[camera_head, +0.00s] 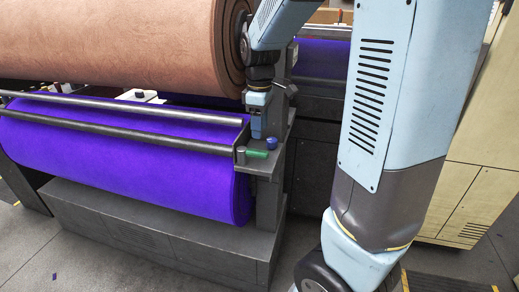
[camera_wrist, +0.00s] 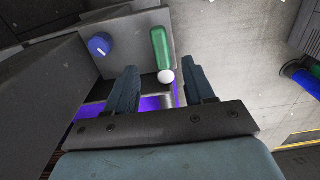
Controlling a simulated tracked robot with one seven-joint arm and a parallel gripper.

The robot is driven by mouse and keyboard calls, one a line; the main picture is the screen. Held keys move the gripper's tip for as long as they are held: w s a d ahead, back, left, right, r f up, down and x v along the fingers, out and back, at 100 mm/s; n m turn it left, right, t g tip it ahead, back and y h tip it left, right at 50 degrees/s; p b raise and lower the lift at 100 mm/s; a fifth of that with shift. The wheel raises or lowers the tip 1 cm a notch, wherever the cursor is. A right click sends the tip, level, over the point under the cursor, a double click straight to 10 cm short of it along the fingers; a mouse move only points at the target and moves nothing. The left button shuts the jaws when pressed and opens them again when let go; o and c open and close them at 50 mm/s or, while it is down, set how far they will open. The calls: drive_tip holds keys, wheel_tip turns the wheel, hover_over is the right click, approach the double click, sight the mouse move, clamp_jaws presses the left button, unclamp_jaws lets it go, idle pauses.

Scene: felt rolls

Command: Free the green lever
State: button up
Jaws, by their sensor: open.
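The green lever (camera_head: 257,154) sits on the grey bracket at the right end of the purple roll. In the wrist view the green lever (camera_wrist: 160,47) points toward my gripper, with a white round piece (camera_wrist: 166,77) at its near end. My gripper (camera_head: 257,133) is just above and behind the lever in the head view. In the wrist view my gripper (camera_wrist: 162,71) is open, with its two fingers on either side of the white piece and a gap to each. I see nothing held. I cannot tell the remaining depth between fingers and lever.
A blue knob (camera_head: 270,142) is close beside the lever; it also shows in the wrist view (camera_wrist: 99,45). The large purple roll (camera_head: 120,155) and dark bars lie to the left, under a brown felt roll (camera_head: 120,40).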

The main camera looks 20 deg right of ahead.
sight(259, 151)
wheel_tip(259, 151, down, 8)
drive_tip(key=shift+f, duration=0.25)
clamp_jaws()
idle(0.6)
drive_tip(key=shift+w, duration=0.1)
